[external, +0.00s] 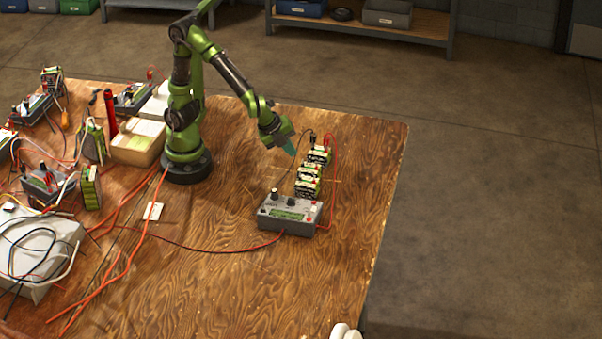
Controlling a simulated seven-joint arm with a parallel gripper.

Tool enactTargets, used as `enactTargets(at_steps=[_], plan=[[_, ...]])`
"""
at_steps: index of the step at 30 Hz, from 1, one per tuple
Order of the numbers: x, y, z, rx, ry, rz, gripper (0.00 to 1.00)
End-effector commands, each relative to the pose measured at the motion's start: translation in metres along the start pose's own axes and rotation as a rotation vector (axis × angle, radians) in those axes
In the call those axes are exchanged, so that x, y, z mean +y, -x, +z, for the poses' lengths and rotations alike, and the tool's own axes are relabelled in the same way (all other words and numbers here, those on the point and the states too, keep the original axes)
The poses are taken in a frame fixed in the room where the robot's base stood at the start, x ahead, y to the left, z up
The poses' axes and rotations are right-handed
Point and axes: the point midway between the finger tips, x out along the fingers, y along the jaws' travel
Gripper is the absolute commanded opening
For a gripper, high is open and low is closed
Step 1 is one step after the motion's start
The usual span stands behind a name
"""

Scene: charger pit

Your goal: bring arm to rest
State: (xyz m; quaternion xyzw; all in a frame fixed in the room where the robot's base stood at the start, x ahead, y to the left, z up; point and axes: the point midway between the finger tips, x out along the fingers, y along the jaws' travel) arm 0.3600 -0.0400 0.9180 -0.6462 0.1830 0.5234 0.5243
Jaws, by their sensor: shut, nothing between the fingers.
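My gripper (290,150) is shut and empty at the end of my green and black arm. It hangs above the wooden table, just left of a row of battery packs (308,187) with black, white and green sides. From this angle I cannot tell how high it is over the table. A grey charger box (289,214) with knobs and a green display stands in front of the packs. A red wire (333,170) and a black wire run from the charger to the far end of the row.
The left of the table (200,290) is crowded with more chargers, packs, loose wires, a beige box (138,142) and a white box (38,250). The table's right and front middle are mostly clear. A white object (345,331) shows at the front edge.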

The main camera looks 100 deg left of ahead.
Motion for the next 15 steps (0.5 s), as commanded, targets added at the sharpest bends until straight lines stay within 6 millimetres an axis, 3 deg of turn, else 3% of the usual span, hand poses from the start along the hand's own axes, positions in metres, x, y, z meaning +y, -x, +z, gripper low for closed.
enactTargets(at_steps=[1,6,9,15], plan=[[0.000,0.014,0.019,0.016,0.097,0.008,0.00],[0.013,0.054,0.071,0.092,0.411,0.044,0.00],[0.022,0.073,0.094,0.148,0.567,0.047,0.00],[0.029,0.099,0.121,0.241,0.754,0.006,0.00]])
